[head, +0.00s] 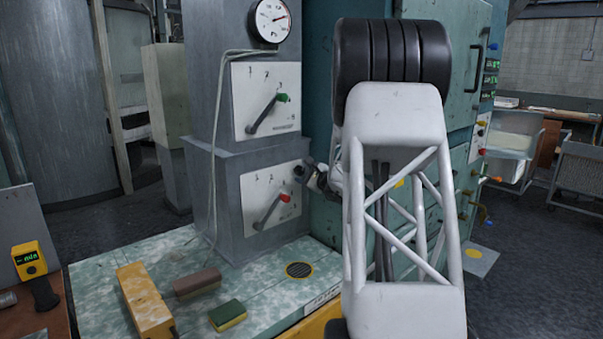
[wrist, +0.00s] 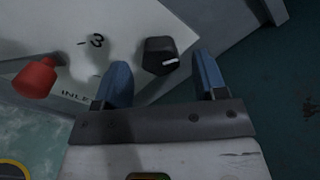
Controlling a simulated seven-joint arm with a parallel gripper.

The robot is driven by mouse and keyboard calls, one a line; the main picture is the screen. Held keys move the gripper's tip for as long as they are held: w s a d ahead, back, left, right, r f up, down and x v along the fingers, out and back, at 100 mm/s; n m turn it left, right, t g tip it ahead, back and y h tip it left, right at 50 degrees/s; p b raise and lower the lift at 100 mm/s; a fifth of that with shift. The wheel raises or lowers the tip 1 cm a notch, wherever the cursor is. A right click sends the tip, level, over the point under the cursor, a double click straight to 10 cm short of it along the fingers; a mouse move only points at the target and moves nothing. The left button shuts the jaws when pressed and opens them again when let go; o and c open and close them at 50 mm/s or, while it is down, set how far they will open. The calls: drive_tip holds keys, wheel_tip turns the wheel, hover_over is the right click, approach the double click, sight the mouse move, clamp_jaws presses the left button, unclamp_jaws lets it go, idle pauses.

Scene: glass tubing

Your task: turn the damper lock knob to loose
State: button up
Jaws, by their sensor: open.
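The damper lock knob, a dark faceted knob (wrist: 158,56) with a white pointer mark, sits by the edge of the white lever plate (wrist: 65,35) in the wrist view. Its mark points right in that picture. My gripper (wrist: 161,60) is open, with one blue finger on each side of the knob. In the head view my gripper (head: 321,182) is at the right edge of the lower grey housing, partly hidden by my arm, and the knob is hard to make out.
A red-ended lever (head: 270,210) is on the lower plate, and its red end (wrist: 35,77) is left of my gripper. A green-ended lever (head: 267,113) and a gauge (head: 271,20) are above. A yellow block (head: 144,300) and two smaller blocks lie on the bench (head: 95,270).

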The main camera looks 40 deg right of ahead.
drive_tip(key=shift+w, duration=1.1)
drive_tip(key=shift+c, duration=0.4)
drive_tip(key=c, duration=0.8)
drive_tip(key=shift+c, duration=0.2)
